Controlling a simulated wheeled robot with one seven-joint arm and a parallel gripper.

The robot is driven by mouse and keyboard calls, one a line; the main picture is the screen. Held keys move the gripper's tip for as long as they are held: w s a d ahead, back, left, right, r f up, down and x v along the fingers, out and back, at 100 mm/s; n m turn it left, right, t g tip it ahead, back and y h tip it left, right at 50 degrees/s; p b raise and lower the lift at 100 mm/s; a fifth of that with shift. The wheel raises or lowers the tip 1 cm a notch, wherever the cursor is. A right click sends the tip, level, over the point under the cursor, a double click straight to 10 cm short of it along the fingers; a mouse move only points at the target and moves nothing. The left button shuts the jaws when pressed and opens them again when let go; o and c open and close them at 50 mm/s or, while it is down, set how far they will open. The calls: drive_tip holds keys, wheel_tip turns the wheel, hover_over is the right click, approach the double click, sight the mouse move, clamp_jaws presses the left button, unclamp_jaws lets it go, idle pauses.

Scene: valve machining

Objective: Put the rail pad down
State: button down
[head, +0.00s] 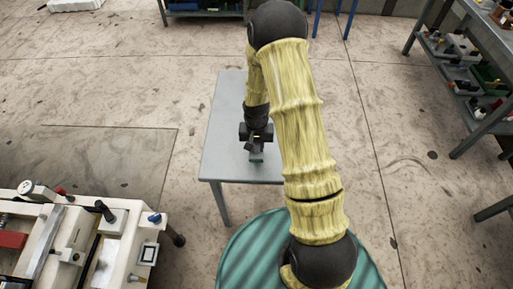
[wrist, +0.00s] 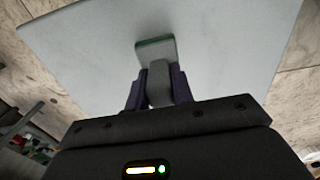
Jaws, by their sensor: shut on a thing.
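The rail pad (wrist: 155,46) shows in the wrist view as a small grey piece with a green edge, with a grey part running back between my fingers. In the head view its greenish end (head: 256,158) shows just below my gripper (head: 257,146). My gripper (wrist: 158,88) is shut on the pad, with one dark finger on each side. The pad is over the grey table (head: 225,130), near its front edge in the head view. I cannot tell whether it touches the tabletop. My arm hides the table's right part in the head view.
The visible tabletop is bare around the pad. A machine bench (head: 75,245) with fixtures stands at the lower left. A shelf rack (head: 470,80) with parts and bins stands at the right. A green ribbed round surface (head: 245,262) lies at the bottom.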

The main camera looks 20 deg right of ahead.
drive_tip(key=shift+f, duration=0.85)
drive_tip(key=shift+f, duration=0.15)
drive_tip(key=c, duration=1.2)
unclamp_jaws()
wheel_tip(320, 180, up, 12)
drive_tip(key=shift+r, duration=0.2)
